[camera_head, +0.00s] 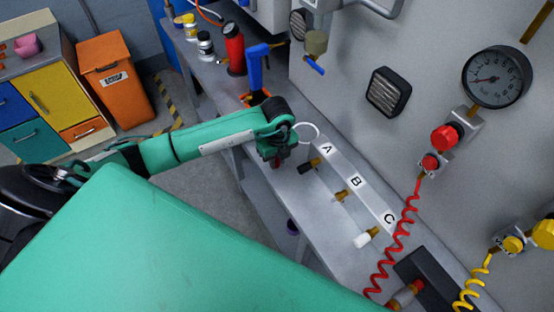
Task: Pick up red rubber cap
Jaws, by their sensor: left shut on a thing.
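My left gripper (281,160) reaches in from the left on a green arm and points down over the grey bench, just left of the panel lettered A, B and C. It is shut on a small dark red piece, the red rubber cap (284,157), which the fingers mostly hide. On the lettered strip (352,178), a black-capped fitting (309,166) is by A, a bare brass fitting (340,197) by B and a white-capped fitting (366,238) by C. My right gripper is not in view.
A red bottle (235,50) and a blue-handled tool (256,68) stand at the bench's far end. A red coiled hose (398,245) hangs right of the strip. A pressure gauge (496,77) is on the wall. The bench near C is clear at left.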

